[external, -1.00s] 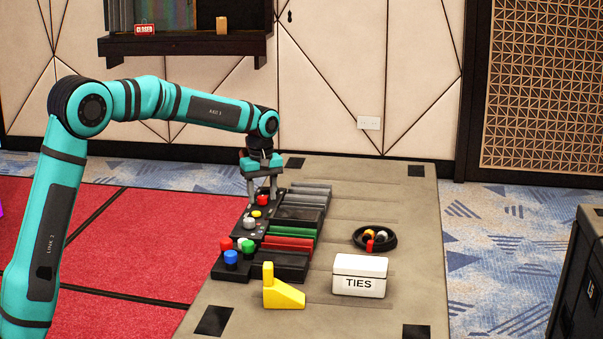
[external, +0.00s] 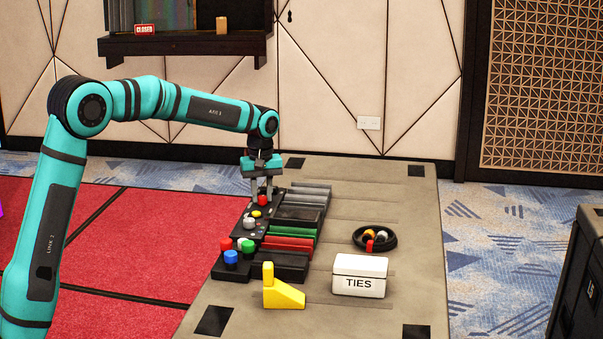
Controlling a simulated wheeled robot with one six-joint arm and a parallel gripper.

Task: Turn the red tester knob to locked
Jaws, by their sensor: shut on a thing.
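The tester is a dark panel (external: 251,235) along the left side of the table, with several coloured knobs on it. The red tester knob (external: 263,201) sits near the panel's far end. My gripper (external: 262,197) points down over it, and its fingers are shut on the red knob, one on each side. A yellow knob (external: 256,213) and a grey-white knob (external: 249,222) are just in front of it. The knob's marks and its turn angle are too small to read.
Red, blue, green and white pieces (external: 231,257) stand at the near end. Grey, green and red bars (external: 293,241) lie right of the panel. A yellow wedge (external: 285,296), a white TIES box (external: 359,276) and a black dish (external: 386,242) stand nearby. The table's far right is clear.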

